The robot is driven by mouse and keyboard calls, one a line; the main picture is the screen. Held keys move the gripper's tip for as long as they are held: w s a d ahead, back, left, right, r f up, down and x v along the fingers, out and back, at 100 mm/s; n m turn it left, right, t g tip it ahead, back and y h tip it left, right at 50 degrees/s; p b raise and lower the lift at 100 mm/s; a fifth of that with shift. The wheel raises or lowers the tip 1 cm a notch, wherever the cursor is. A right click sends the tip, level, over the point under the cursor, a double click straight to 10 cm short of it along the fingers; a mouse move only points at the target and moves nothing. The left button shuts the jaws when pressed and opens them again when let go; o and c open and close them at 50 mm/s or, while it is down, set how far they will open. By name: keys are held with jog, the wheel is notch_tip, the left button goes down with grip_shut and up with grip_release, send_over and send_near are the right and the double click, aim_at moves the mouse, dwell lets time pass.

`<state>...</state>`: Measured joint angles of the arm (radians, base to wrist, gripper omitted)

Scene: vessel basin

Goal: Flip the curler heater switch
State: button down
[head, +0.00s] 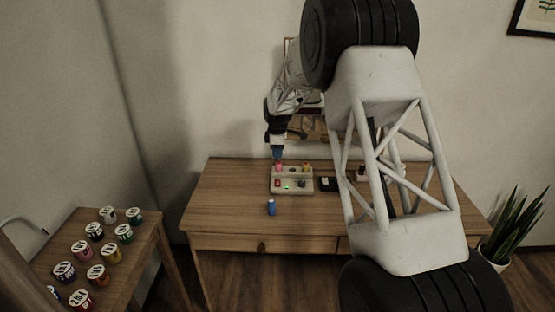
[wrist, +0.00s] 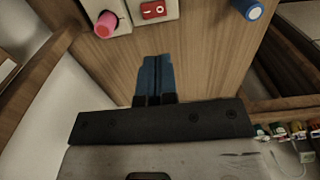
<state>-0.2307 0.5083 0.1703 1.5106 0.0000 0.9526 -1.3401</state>
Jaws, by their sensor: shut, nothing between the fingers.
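The curler heater (head: 306,187) is a pale block on the wooden table, with pink and yellow curlers in it. Its red rocker switch (wrist: 153,10) shows at the top of the wrist view, marked with a line and a circle. It is a small red spot in the head view (head: 278,183). A pink curler (wrist: 106,24) stands beside the switch. My gripper (head: 277,154) is shut and empty, above the heater's back left corner in the head view. In the wrist view its blue fingers (wrist: 156,60) are together, apart from the switch.
A blue curler (head: 271,207) stands on the table (head: 225,201) in front of the heater. A dark item (head: 328,184) lies right of the heater. A side table at left holds several labelled cans (head: 111,252). My arm hides the table's right part.

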aim_at(278, 184)
notch_tip(278, 184, down, 13)
jog(key=shift+f, duration=0.1)
dwell(0.6)
jog(key=shift+f, duration=0.1)
